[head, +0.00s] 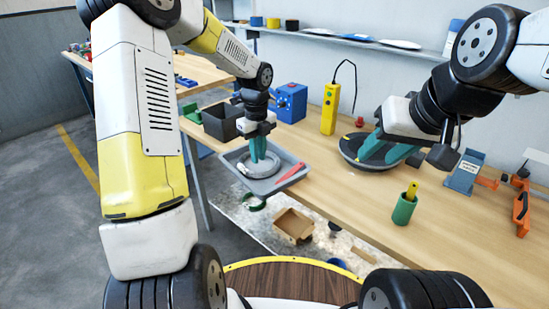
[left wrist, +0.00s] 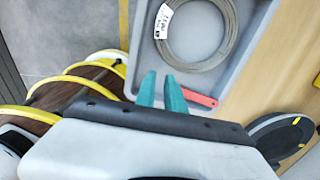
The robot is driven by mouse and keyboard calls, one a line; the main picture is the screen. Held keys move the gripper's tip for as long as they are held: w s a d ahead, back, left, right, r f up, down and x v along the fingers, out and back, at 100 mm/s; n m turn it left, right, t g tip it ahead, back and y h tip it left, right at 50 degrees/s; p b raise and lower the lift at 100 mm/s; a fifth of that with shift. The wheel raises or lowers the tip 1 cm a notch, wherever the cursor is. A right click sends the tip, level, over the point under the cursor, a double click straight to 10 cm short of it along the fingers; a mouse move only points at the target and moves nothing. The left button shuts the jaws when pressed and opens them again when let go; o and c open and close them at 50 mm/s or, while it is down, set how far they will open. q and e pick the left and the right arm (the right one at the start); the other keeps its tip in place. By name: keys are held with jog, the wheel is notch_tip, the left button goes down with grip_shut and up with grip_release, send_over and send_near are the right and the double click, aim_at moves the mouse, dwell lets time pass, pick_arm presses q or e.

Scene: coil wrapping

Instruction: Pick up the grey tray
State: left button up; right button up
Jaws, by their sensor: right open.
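The grey tray (head: 228,156) lies at the table's front left edge, partly overhanging it. It carries a coil of grey wire with a white label and a red flat tool. The left wrist view shows the tray (left wrist: 145,45) close up, with the coil (left wrist: 168,55) and the end of the red tool (left wrist: 200,98). My left gripper (head: 258,150) points down over the tray, its teal fingers slightly apart; nothing shows between them in the left wrist view (left wrist: 160,80). Whether the fingertips touch the tray is unclear. My right gripper (head: 378,146) is open over a dark round turntable.
The turntable (head: 347,147) stands on the table's right half. A green cup (head: 403,211) is at the front edge. A black bin (head: 222,124), a blue box (head: 291,103) and a yellow device (head: 329,110) stand behind the tray. A cardboard box (head: 293,226) lies below the table.

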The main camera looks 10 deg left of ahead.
pick_arm(q)
send_over(239, 174)
jog(key=f, duration=0.1)
notch_tip(239, 174, down, 8)
jog(key=shift+w+r, duration=0.1)
jog(key=shift+r, duration=0.1)
grip_shut()
jog(key=shift+w+r, duration=0.1)
jog(key=shift+r, duration=0.2)
dwell(1.4)
